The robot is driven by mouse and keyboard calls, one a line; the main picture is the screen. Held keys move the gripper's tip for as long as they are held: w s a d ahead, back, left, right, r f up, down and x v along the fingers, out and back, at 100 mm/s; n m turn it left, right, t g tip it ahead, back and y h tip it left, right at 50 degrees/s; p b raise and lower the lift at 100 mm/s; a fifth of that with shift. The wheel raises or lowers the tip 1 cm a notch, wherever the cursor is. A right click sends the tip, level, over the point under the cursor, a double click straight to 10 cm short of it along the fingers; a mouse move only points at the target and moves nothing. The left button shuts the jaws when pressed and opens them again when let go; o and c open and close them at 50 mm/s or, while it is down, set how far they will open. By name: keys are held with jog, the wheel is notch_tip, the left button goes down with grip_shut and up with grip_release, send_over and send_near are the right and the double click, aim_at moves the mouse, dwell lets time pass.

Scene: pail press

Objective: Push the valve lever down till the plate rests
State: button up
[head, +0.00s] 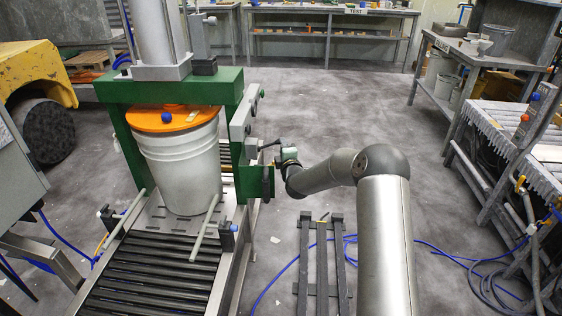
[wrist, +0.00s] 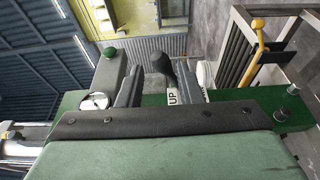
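The valve lever (head: 270,144) is a dark handle on the right side of the green press frame. In the wrist view its dark rounded knob (wrist: 160,62) shows between my fingertips, with gaps on both sides. My gripper (head: 279,159) is at the lever's outer end, and its fingers are apart in the wrist view (wrist: 159,70). A label reading UP (wrist: 172,97) is behind the lever. A white pail (head: 185,165) with an orange lid (head: 150,121) stands upright under the press cylinder (head: 155,30). I cannot make out the press plate apart from the green crossbeam.
A roller conveyor (head: 160,275) runs under the press. A low dark rack (head: 320,265) and blue hoses lie on the floor to its right. A gauge (wrist: 95,101) and a green button (wrist: 109,53) are left of the lever. A bench stands at right.

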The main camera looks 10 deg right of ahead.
jog(key=w, duration=0.2)
jog(key=shift+w+p, duration=0.35)
jog(key=shift+p, duration=0.05)
jog(key=shift+w, duration=0.3)
jog(key=shift+c, duration=1.2)
jog(key=shift+f, duration=0.1)
jog(key=c, duration=0.3)
jog(key=shift+a, duration=0.1)
jog(key=shift+f, duration=0.1)
jog(key=shift+s+d+f+b, duration=0.1)
jog(key=shift+d+f+b, duration=0.1)
jog(key=shift+f+b, duration=0.5)
jog(key=shift+s+d+f+b, duration=0.1)
jog(key=shift+d+f+b, duration=0.05)
jog(key=shift+f+b, duration=0.45)
